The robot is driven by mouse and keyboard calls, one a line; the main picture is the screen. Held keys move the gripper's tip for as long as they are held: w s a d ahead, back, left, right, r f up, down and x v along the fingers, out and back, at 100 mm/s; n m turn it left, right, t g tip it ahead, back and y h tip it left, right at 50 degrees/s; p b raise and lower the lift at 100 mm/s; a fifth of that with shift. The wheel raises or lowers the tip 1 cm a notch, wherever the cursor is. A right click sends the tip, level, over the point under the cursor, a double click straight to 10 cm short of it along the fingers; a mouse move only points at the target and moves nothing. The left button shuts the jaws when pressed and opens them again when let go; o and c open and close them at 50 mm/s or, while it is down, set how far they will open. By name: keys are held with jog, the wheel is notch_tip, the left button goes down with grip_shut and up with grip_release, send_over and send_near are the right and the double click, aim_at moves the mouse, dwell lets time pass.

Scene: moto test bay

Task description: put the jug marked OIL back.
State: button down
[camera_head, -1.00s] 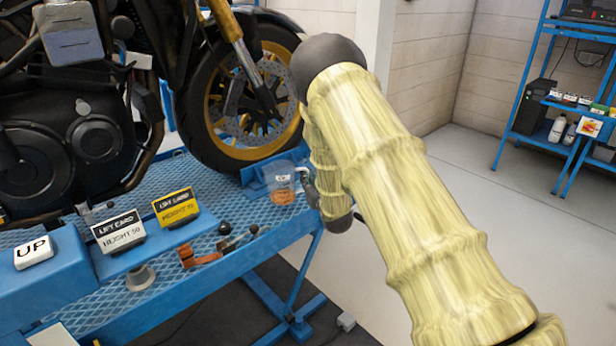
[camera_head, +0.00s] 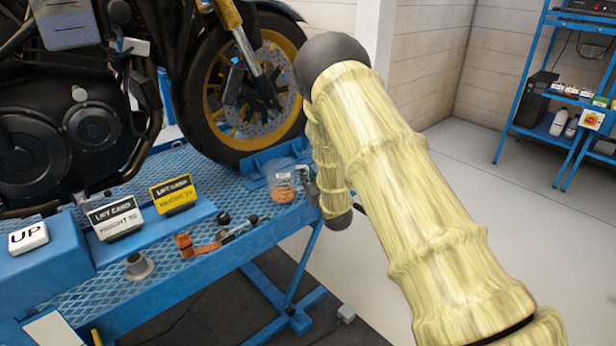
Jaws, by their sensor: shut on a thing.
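A clear jug (camera_head: 281,177) with orange liquid (camera_head: 284,194) low inside shows at the right end of the blue lift bench, just in front of the motorcycle's front wheel. It looks upright. A small pale label is on its side, too small to read. My gripper (camera_head: 307,184) is at the jug's right side, shut on it, around where its handle is. My arm hides most of the gripper. I cannot tell whether the jug's base touches the bench or is held above it.
The blue lift bench (camera_head: 219,190) carries the motorcycle (camera_head: 70,120), an UP block (camera_head: 28,237), two lift cards (camera_head: 115,217), a grey flanged part (camera_head: 138,266) and an orange-ended tool (camera_head: 196,246). A blue shelf unit (camera_head: 533,85) with bottles stands far right. Floor between is clear.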

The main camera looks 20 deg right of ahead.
jog(key=shift+f+b, duration=0.3)
jog(key=shift+f, duration=0.2)
dwell(0.7)
jog(key=c, duration=1.5)
grip_release()
jog(key=shift+o, duration=0.2)
jog(key=s, duration=1.2)
